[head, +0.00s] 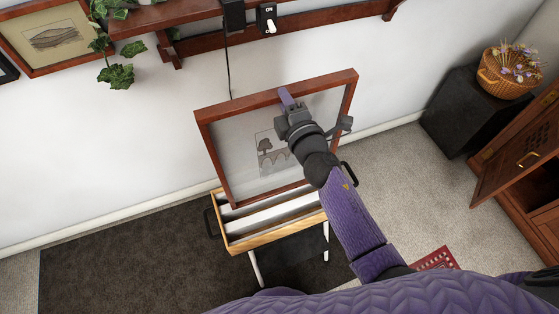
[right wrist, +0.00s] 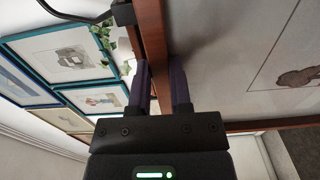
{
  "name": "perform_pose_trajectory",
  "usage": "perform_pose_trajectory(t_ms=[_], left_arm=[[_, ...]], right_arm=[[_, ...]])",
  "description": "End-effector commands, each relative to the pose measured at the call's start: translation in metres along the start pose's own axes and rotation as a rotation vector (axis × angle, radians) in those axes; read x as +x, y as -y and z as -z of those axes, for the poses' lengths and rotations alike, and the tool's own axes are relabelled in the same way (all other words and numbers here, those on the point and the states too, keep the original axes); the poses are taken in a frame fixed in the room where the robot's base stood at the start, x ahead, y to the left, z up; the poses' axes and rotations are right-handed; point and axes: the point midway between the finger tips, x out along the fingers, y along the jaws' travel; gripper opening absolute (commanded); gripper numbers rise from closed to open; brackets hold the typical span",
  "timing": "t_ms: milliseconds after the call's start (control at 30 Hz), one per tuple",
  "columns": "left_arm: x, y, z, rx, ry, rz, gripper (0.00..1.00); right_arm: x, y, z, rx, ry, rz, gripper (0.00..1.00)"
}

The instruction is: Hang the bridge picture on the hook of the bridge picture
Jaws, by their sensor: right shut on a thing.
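The bridge picture (head: 240,120) has a red-brown wooden frame and a pale mat with a small dark print of a tree and an arched bridge. My right gripper (head: 288,98) is shut on the top bar of its frame; in the right wrist view the fingers (right wrist: 162,88) sit on either side of the bar. The picture is tilted in the head view, with its lower edge over a wooden rack. The arm covers part of its right side. I cannot make out the hook of the bridge picture. My left gripper is not in view.
The open-topped wooden rack (head: 265,238) stands below the picture. A wooden shelf (head: 175,14) with ivy and a wall switch (head: 267,18) are above. Several framed pictures (right wrist: 70,57) hang on the wall. A black box (head: 465,115) bears a flower basket (head: 505,75); an open cabinet door (head: 510,160) is at right.

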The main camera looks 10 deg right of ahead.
Motion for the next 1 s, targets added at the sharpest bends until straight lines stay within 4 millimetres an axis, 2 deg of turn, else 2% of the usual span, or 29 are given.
perform_pose_trajectory(t_ms=[200,700,1000], left_arm=[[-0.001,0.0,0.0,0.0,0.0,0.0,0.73],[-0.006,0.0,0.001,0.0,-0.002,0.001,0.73],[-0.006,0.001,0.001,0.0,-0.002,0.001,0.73]], right_arm=[[-0.001,-0.002,0.0,0.0,-0.001,-0.004,0.0],[-0.038,-0.002,0.0,-0.001,0.0,-0.004,0.0],[-0.039,-0.002,0.0,-0.001,0.0,-0.004,0.0]])
